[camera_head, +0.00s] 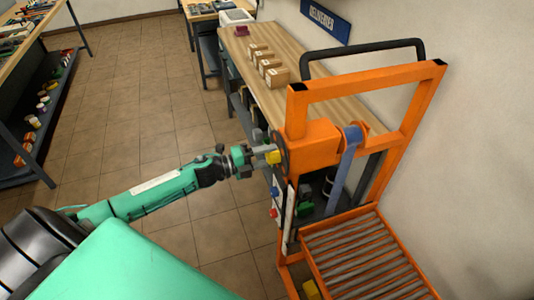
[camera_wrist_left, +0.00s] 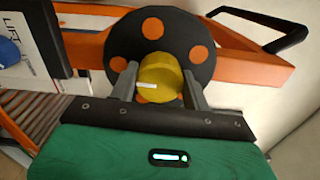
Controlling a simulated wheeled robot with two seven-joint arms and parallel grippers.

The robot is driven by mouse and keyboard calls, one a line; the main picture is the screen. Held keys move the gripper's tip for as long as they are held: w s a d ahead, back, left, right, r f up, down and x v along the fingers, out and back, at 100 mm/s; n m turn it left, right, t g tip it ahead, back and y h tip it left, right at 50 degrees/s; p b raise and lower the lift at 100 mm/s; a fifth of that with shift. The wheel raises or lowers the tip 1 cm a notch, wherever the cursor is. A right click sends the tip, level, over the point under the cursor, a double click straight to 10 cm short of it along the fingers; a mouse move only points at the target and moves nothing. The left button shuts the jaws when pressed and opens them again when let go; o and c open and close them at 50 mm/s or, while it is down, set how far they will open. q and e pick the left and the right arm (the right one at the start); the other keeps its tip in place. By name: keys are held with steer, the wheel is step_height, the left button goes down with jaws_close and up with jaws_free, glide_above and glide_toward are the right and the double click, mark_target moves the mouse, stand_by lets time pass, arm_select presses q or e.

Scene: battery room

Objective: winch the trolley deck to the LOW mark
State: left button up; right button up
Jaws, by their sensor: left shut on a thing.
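The orange trolley (camera_head: 311,139) stands at the right with a black push handle on top. Its winch has a dark disc with orange spots (camera_wrist_left: 190,35) and a yellow crank knob (camera_wrist_left: 160,78). My left gripper (camera_head: 266,156) is shut on the yellow knob, its two fingers on either side of it in the left wrist view. A blue strap (camera_head: 345,165) runs down from the winch drum. The roller deck (camera_head: 362,258) is low in the frame. A white scale strip (camera_head: 288,212) runs down the near post; its marks are too small to read. My right gripper is not in view.
A wooden workbench (camera_head: 300,100) with several small boxes stands behind the trolley against the wall. A shelf unit (camera_head: 45,110) with coloured items is at the far left. The tiled floor between is clear.

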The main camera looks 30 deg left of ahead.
arm_select(q)
steer(key=n+p, duration=0.1)
steer(key=n, duration=0.2)
steer(key=shift+n, duration=0.4)
steer(key=n+p, duration=0.1)
steer(key=n, duration=0.2)
steer(key=shift+n, duration=0.3)
steer(key=n+p, duration=0.1)
steer(key=n, duration=0.5)
steer(key=shift+f+p, duration=0.1)
steer(key=shift+p, duration=0.3)
steer(key=n, duration=0.4)
steer(key=shift+s+d+f+n+p, duration=0.1)
steer(key=shift+n+p, duration=0.1)
steer(key=shift+n, duration=0.7)
steer(key=shift+s+n+p, duration=0.1)
steer(key=shift+n+p, duration=0.1)
steer(key=shift+n, duration=0.7)
steer(key=o, duration=1)
